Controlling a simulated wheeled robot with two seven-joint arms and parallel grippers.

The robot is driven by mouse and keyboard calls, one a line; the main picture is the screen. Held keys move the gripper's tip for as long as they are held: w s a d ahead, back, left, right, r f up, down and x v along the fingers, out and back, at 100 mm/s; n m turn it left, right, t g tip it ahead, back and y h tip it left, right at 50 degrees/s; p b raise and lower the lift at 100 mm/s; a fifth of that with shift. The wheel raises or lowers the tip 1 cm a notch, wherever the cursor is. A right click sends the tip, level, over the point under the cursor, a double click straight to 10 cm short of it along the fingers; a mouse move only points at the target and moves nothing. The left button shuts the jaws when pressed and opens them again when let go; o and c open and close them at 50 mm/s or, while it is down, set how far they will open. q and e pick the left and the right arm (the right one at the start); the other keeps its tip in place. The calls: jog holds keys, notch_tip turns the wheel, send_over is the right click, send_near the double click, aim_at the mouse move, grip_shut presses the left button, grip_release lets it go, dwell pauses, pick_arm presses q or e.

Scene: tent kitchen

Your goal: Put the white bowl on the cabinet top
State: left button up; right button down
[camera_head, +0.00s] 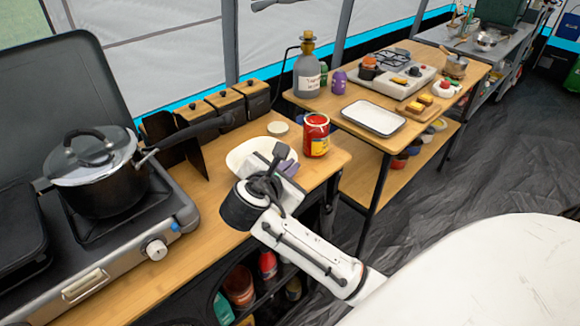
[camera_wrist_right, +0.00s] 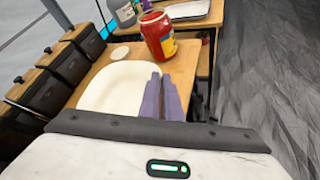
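The white bowl (camera_head: 247,150) is at the right part of the near wooden top (camera_head: 335,160), between the black boxes and a red can. It also shows in the wrist view (camera_wrist_right: 112,85). My right gripper (camera_head: 287,167) is at the bowl's right rim. In the wrist view its two purple fingers (camera_wrist_right: 162,97) are close together, one over the bowl and one outside it, apparently shut on the rim. I cannot tell whether the bowl touches the wood. Part of the bowl is hidden behind my wrist. My left gripper is not in view.
The red can (camera_head: 316,136) stands right of the bowl, and a small white disc (camera_head: 278,128) lies behind it. A stove (camera_head: 120,250) with a lidded pot (camera_head: 103,170) is at left. A second table holds a tray (camera_head: 373,118), a bottle (camera_head: 307,72) and a hob.

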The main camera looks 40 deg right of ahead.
jog(key=c, duration=2)
grip_release()
jog(key=v, duration=1.2)
jog(key=shift+s, duration=0.15)
